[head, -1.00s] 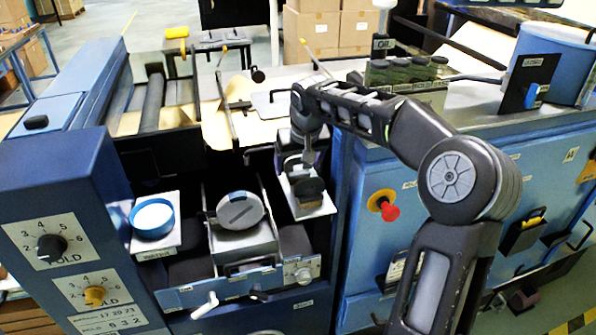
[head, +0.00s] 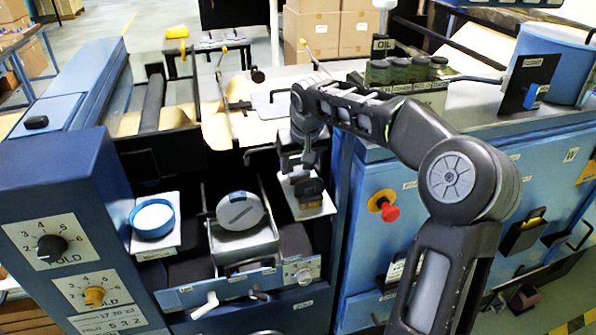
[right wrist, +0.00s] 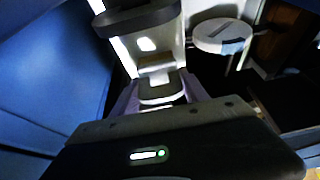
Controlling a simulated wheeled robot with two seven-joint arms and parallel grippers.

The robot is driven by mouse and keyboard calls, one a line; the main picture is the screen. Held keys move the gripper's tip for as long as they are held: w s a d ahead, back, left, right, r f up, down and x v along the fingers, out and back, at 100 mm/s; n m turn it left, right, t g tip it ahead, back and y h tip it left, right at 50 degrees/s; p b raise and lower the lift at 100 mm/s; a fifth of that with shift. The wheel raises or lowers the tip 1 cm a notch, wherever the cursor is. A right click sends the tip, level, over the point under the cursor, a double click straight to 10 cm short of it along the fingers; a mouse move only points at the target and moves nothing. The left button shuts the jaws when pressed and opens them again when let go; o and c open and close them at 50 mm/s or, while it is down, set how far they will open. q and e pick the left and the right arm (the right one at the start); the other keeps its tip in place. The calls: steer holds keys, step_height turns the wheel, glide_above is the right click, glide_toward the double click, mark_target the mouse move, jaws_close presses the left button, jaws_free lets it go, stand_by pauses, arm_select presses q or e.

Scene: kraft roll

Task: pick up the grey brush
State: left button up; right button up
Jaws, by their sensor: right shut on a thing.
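The brush (head: 308,190) shows as a dark brownish block over a small white plate (head: 318,208), right of the open bay. My right gripper (head: 300,172) reaches down onto it from above and is shut on it. The gripper hides the brush's upper part, and I cannot tell whether its underside touches the plate. In the right wrist view a pale grey piece (right wrist: 157,85) sits between the fingers, dim and partly hidden. My left gripper is not in view.
A round grey disc (head: 241,211) sits in the bay's middle. A blue-rimmed white dish (head: 152,218) stands on a plate to the left. A red knob (head: 389,212) sticks out from the blue cabinet at right. Dark jars (head: 400,68) stand at the back.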

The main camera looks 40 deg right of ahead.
mark_target(298, 158)
step_height(298, 158, up, 10)
steer(key=shift+r+b, duration=0.1)
steer(key=shift+b, duration=0.2)
stand_by(0.3)
stand_by(0.4)
